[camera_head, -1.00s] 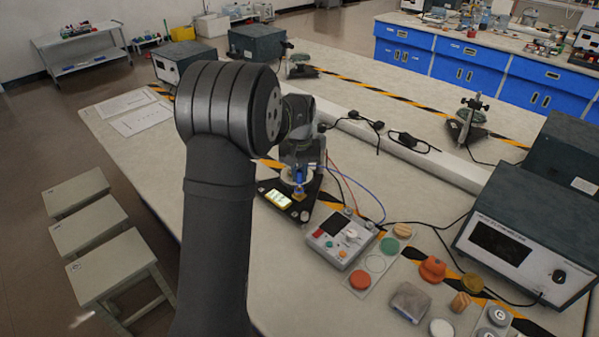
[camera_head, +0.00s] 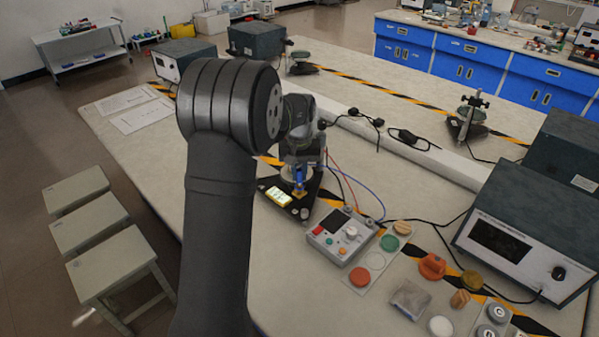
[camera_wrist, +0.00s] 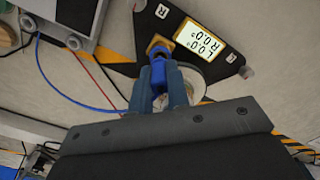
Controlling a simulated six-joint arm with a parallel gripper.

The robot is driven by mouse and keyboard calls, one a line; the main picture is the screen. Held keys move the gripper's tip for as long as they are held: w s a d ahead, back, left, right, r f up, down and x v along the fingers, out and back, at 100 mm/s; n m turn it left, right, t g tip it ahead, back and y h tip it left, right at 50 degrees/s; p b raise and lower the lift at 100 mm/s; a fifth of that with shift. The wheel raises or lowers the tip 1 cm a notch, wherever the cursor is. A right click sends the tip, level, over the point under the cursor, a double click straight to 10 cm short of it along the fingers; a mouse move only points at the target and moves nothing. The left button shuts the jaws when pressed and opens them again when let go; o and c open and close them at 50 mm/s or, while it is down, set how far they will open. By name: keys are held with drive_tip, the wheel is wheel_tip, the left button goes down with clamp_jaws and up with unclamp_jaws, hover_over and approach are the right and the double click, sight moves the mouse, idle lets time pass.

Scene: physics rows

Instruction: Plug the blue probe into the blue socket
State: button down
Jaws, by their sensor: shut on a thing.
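The blue probe (camera_wrist: 162,68) is between the two fingers of my gripper (camera_wrist: 160,88), which is shut on it. A brass-coloured block (camera_wrist: 160,46) shows at the probe's far end, over or against the black triangular base (camera_wrist: 217,40); I cannot tell whether they touch. In the head view the gripper (camera_head: 299,176) points down at this base (camera_head: 273,183), and the brass-coloured block (camera_head: 301,184) shows below it. I cannot make out a blue socket. A control box (camera_head: 341,237) stands right of the base, with a blue wire (camera_head: 362,189) nearby.
A lit display (camera_wrist: 203,46) sits on the base. Several coloured discs and small pieces, including a green disc (camera_head: 389,244), lie right of the box. A large meter (camera_head: 520,235) stands at the right. Red and blue wires run close to the gripper.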

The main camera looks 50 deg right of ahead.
drive_tip(key=shift+f, duration=0.95)
idle(0.7)
drive_tip(key=c, duration=1.1)
unclamp_jaws()
drive_tip(key=shift+o, duration=0.2)
drive_tip(key=shift+r, duration=0.15)
drive_tip(key=shift+r, duration=3.65)
drive_tip(key=shift+f, duration=3.8)
drive_tip(key=shift+r, duration=0.15)
